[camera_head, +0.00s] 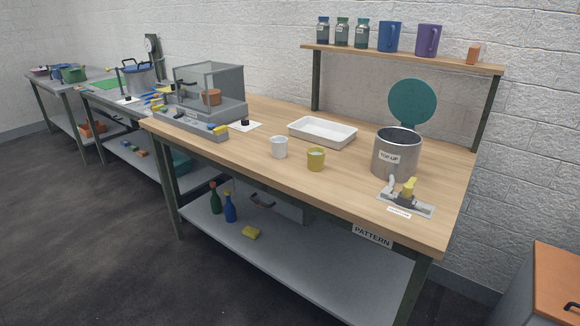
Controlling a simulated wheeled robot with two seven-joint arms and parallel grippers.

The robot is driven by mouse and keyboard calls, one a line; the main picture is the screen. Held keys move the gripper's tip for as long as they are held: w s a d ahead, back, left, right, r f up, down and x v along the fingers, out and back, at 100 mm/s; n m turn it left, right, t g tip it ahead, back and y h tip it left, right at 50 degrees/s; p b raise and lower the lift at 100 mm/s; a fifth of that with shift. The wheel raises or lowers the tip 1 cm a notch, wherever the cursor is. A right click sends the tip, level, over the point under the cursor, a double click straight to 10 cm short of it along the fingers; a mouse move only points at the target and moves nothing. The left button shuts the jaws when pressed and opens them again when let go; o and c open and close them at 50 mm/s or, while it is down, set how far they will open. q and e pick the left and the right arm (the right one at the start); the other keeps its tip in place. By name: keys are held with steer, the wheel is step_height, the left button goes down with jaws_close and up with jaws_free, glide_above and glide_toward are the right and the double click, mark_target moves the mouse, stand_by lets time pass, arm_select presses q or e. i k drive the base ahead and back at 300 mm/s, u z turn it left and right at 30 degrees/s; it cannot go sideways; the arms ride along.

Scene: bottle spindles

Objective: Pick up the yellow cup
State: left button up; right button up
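The yellow cup (316,160) stands upright on the wooden tabletop (262,172), near the front edge and around the middle of the table. A white cup (279,148) stands just to its left, with a small gap between them. Neither of my grippers shows in the head view, and nothing touches the yellow cup.
A white tray (322,131) lies behind the cups. A metal pot (396,154) labelled "TOP-UP" and a small fixture (406,197) stand to the right. A clear-walled case (208,92) stands left. A shelf (400,57) with jars and mugs rises behind. Tabletop before the cups is clear.

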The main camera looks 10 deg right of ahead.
mark_target(316, 160)
steer(key=u, duration=3.75)
steer(key=i, duration=0.15)
steer(key=z, duration=2.9)
steer(key=i, duration=1.35)
steer(key=z, duration=0.75)
